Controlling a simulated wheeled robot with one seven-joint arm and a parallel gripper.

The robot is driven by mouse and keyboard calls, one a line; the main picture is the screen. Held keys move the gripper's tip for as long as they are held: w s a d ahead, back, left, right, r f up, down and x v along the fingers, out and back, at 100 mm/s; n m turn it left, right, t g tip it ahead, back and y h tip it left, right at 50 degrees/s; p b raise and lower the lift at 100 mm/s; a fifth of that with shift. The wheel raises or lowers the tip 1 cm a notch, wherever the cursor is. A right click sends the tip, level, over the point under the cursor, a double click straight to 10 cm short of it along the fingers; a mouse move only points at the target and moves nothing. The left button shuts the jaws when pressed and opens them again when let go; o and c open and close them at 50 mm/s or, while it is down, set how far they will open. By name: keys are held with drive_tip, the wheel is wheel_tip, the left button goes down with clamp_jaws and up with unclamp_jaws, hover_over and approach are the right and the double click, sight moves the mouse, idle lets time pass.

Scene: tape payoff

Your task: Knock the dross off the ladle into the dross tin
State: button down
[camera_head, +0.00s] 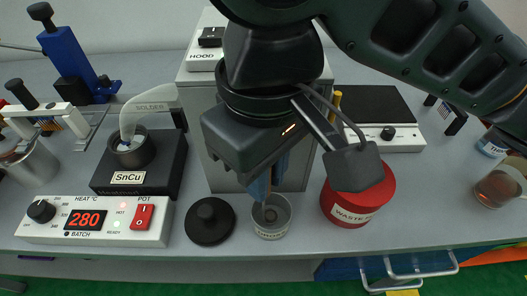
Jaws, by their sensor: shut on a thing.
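My gripper (268,170) hangs in the middle of the view, above a small grey open tin (271,226), which seems to be the dross tin; its front label is too small to read. A blue handle (259,188), seemingly the ladle's, points down from the gripper. My gripper is shut on it, though the fingertips are largely hidden by the gripper body. The handle's brownish lower end (269,212) shows at the tin's mouth. I cannot tell whether it touches the rim. The ladle's bowl and any dross on it cannot be made out.
A round black lid (210,221) lies left of the tin. A red waste can (357,203) stands close on the right. The solder pot (132,150), marked SnCu, and its heater control (95,220), reading 280, are at left. A grey hood box (198,130) stands behind.

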drive_tip(key=shift+f+b, duration=0.35)
drive_tip(key=shift+f, duration=0.3)
drive_tip(key=shift+r, duration=0.1)
idle(0.3)
wheel_tip(320, 180, up, 9)
drive_tip(key=p, duration=0.9)
drive_tip(key=shift+p, duration=0.35)
idle(0.5)
